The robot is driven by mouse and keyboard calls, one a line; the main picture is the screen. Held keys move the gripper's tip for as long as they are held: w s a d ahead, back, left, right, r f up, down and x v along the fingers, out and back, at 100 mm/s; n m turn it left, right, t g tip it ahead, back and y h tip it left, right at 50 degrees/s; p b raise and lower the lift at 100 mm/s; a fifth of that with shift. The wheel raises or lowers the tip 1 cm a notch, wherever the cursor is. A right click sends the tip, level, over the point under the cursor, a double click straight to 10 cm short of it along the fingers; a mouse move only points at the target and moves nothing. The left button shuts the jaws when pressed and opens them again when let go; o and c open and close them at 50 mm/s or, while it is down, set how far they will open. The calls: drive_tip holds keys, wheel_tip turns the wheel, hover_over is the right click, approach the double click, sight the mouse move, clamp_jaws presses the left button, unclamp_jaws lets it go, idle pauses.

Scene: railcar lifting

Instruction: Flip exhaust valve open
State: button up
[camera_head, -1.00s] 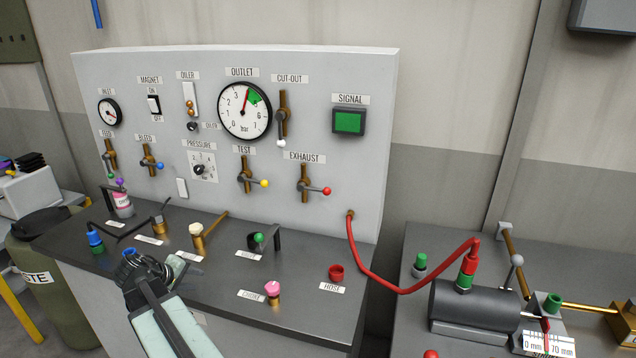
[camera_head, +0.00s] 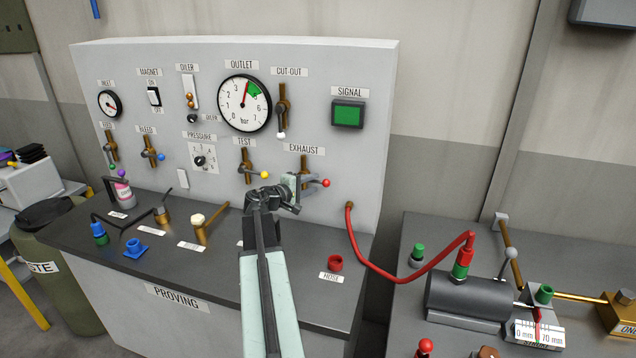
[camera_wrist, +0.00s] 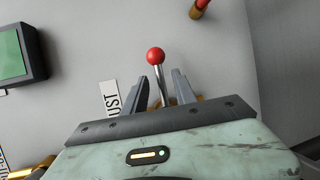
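The exhaust valve has a red-knobbed lever (camera_head: 326,183) on the grey panel under the EXHAUST label (camera_head: 304,149). In the head view the lever points right, roughly level, and its brass body is partly hidden behind my gripper (camera_head: 302,183). In the wrist view the red ball (camera_wrist: 155,56) and its metal stem stand between the two fingers of my gripper (camera_wrist: 165,84). The fingers are apart with gaps beside the stem, and the ball sticks out beyond the fingertips.
The test valve's yellow knob (camera_head: 264,174) is close left of my gripper. The red hose (camera_head: 378,276) runs from the panel's lower right to the bench at right. The green signal lamp (camera_head: 348,114) is above right. A blue fitting (camera_head: 136,248) sits on the bench top.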

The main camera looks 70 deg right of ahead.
sight(316, 182)
drive_tip(key=x, duration=0.3)
drive_tip(key=shift+d+f, duration=0.1)
drive_tip(key=shift+d, duration=0.05)
clamp_jaws()
idle(1.1)
